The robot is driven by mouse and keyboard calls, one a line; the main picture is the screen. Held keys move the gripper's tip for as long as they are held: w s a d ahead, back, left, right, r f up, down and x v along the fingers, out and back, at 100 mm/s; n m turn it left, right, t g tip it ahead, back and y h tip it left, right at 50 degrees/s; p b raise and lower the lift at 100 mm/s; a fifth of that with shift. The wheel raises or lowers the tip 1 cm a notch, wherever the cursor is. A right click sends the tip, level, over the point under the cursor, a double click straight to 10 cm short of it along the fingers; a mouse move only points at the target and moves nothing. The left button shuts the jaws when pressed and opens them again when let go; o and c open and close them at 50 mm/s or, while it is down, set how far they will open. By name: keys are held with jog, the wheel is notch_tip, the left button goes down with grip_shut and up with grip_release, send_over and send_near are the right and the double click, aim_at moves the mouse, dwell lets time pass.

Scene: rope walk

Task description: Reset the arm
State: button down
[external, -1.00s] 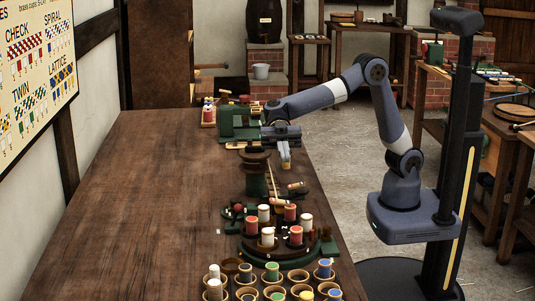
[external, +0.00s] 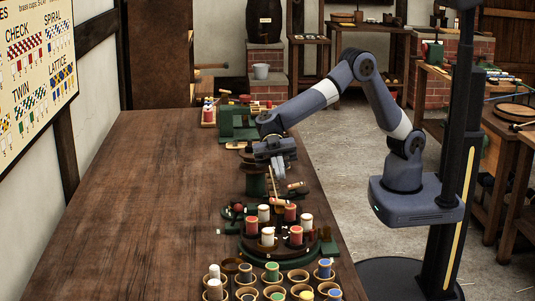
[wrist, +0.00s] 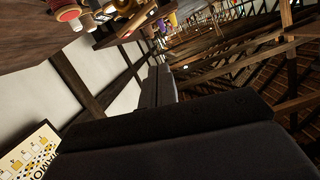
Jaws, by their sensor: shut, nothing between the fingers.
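My arm reaches from its column over the right edge of the long wooden table (external: 120,210). My gripper (external: 280,172) points down above the table, just over the dark green post of the braiding stand. It is shut and holds nothing. In the wrist view, dark parts of my own arm or gripper fill the lower half, and the fingertips cannot be made out there.
A dark round stand with red and white bobbins (external: 290,213) is below my gripper. Several cups with coloured spools (external: 272,272) stand at the near end. A green machine (external: 238,122) stands behind. The table's left side is clear.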

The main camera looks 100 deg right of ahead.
jog(key=shift+w+r+m+p, duration=0.3)
jog(key=shift+w+p, duration=0.15)
jog(key=shift+p, duration=1.25)
jog(key=b+v, duration=0.2)
jog(key=v, duration=0.5)
jog(key=shift+d+f, duration=0.2)
jog(key=shift+d, duration=0.05)
jog(key=shift+a, duration=0.1)
